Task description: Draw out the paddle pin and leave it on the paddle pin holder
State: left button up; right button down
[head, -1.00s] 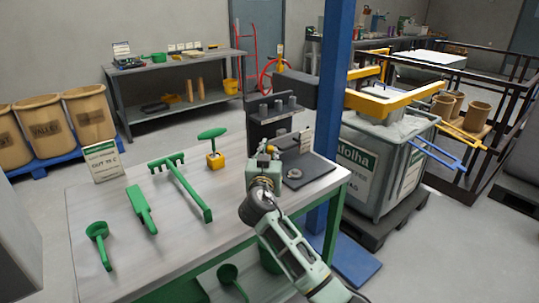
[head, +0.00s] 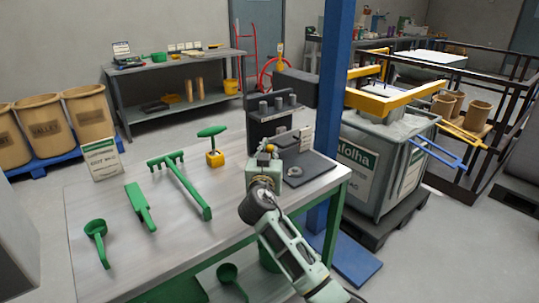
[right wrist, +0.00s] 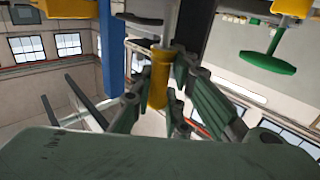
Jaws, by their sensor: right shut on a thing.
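My right gripper (head: 266,158) is at the right end of the bench, in front of a dark stand with grey pegs (head: 275,108). In the right wrist view, its fingers (right wrist: 163,88) are shut on a yellow handle (right wrist: 158,78), which I take to be the paddle pin's. A grey metal shaft (right wrist: 166,25) runs from the handle to the top edge, beside a pale plate (right wrist: 140,22). Whether the shaft is seated in anything is hidden. I cannot tell which fixture is the paddle pin holder. My left gripper is out of view.
A green T-handled tool (head: 212,132) stands in a yellow block (head: 215,158) left of my gripper. A green rake (head: 185,185), scraper (head: 139,207) and scoop (head: 96,235) lie on the bench. A dark plate with a grey ring (head: 295,171) is to the right. A blue post (head: 332,90) rises behind.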

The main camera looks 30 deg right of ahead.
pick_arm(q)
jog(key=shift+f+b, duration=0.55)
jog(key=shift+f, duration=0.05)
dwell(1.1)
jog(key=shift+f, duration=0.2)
pick_arm(e)
jog(key=shift+f, duration=0.15)
jog(key=shift+f+b, duration=0.15)
jog(key=shift+b, duration=0.15)
jog(key=shift+f, duration=0.2)
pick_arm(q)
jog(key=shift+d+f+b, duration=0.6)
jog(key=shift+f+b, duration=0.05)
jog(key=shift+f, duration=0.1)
pick_arm(e)
jog(key=shift+f, duration=0.4)
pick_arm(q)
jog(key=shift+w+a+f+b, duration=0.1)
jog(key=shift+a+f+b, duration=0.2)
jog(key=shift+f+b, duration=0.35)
pick_arm(e)
jog(key=shift+f, duration=0.6)
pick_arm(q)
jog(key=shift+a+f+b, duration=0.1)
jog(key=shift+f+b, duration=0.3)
pick_arm(e)
jog(key=shift+f, duration=0.4)
